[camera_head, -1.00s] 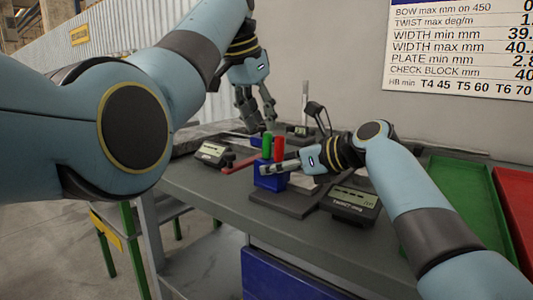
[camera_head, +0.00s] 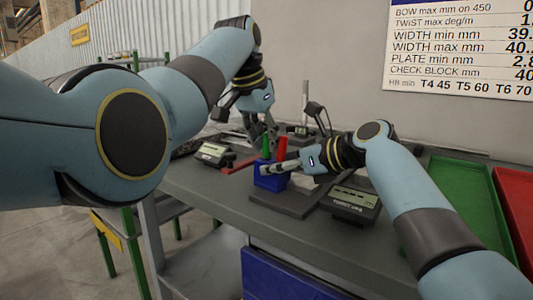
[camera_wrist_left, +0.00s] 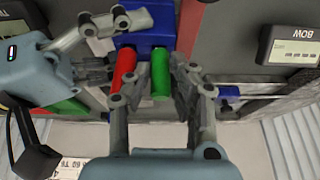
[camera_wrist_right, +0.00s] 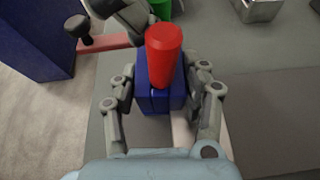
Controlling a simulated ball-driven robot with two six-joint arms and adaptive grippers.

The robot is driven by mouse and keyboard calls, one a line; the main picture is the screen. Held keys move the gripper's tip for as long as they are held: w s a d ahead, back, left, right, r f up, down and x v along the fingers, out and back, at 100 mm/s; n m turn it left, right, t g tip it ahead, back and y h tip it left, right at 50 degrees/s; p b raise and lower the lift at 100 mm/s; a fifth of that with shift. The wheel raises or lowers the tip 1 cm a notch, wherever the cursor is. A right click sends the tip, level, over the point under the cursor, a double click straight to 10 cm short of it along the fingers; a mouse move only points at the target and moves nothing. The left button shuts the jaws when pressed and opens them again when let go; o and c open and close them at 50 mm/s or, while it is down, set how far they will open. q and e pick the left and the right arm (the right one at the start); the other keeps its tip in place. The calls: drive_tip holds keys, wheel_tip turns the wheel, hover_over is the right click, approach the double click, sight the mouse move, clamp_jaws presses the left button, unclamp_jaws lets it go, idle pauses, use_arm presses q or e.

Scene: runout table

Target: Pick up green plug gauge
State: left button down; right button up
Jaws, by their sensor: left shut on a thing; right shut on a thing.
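The green plug gauge (camera_head: 266,147) stands upright in a blue block (camera_head: 270,182); it also shows in the left wrist view (camera_wrist_left: 160,74). A red plug gauge (camera_head: 281,149) beside it leans slightly to the right; it fills the middle of the right wrist view (camera_wrist_right: 163,52). My left gripper (camera_head: 264,138) is above the block, shut on the green gauge; one finger also overlaps the red gauge in the left wrist view (camera_wrist_left: 152,98). My right gripper (camera_head: 268,168) reaches in from the right, shut on the blue block (camera_wrist_right: 159,92). Its contact points are partly hidden.
A gauge with a display (camera_head: 213,153) stands left of the block. Another display unit (camera_head: 353,201) stands to the right on the grey table (camera_head: 230,197). A green tray (camera_head: 465,205) and a red tray (camera_head: 515,205) lie at the right. A wall stands behind.

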use_arm(q)
wheel_tip(320, 180, up, 10)
use_arm(e)
drive_tip(key=o, duration=1.3)
drive_tip(key=shift+o, duration=0.2)
drive_tip(key=shift+d, duration=0.15)
